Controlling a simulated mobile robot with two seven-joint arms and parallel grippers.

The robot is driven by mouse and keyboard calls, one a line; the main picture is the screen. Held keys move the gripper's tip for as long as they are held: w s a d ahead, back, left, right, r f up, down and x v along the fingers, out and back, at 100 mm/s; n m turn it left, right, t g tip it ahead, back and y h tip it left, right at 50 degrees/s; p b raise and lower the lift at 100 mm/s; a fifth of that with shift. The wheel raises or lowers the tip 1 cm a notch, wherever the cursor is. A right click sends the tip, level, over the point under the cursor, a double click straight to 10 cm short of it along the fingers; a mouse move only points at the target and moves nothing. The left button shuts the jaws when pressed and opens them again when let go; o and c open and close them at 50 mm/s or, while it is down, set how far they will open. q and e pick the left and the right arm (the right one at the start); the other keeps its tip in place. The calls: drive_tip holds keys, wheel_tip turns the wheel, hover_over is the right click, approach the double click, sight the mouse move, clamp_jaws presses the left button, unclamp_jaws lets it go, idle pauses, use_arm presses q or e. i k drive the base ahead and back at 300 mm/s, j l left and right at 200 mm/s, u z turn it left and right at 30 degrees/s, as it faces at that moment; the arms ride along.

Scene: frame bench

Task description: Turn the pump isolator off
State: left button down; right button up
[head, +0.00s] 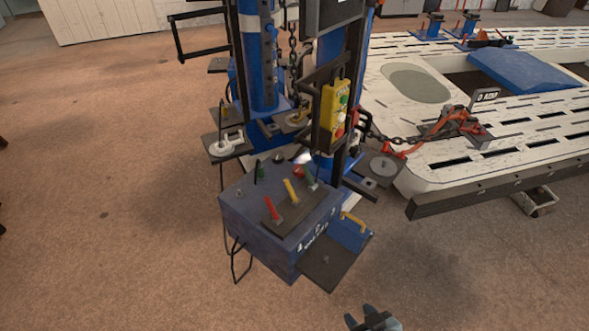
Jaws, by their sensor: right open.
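A blue pump unit (262,225) stands on the floor in the middle of the head view. Its top carries a red lever (271,209), a yellow lever (290,191) and a green lever (310,179), all tilted. A small red-and-green part (299,172) and a round knob (278,157) sit behind them. No readable label shows which control is the pump isolator, so its setting cannot be told. My right gripper (372,318) is at the bottom edge, partly cut off, open and apart from the unit. My left gripper is not in view.
A yellow button box (335,112) hangs on the post above the unit. Blue posts (257,60) with chains and shelves stand behind. A dark plate (336,261) juts out at the unit's front right. A white slotted bench (480,140) fills the right. The floor at left is clear.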

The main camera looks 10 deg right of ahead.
sight(297, 171)
drive_tip(key=i+j+z, duration=0.1)
drive_tip(key=j, duration=0.25)
drive_tip(key=i+j+z, duration=0.15)
drive_tip(key=j, duration=0.2)
drive_tip(key=j+z, duration=0.1)
drive_tip(key=j, duration=0.25)
drive_tip(key=i+j+z, duration=0.15)
drive_tip(key=j, duration=0.2)
drive_tip(key=i+j+z, duration=0.1)
drive_tip(key=i+j, duration=0.2)
drive_tip(key=i+j+z, duration=0.15)
drive_tip(key=j, duration=0.25)
drive_tip(key=i+j, duration=0.3)
drive_tip(key=i, duration=0.15)
drive_tip(key=i+j+z, duration=0.1)
drive_tip(key=i+j, duration=0.15)
drive_tip(key=i, duration=0.15)
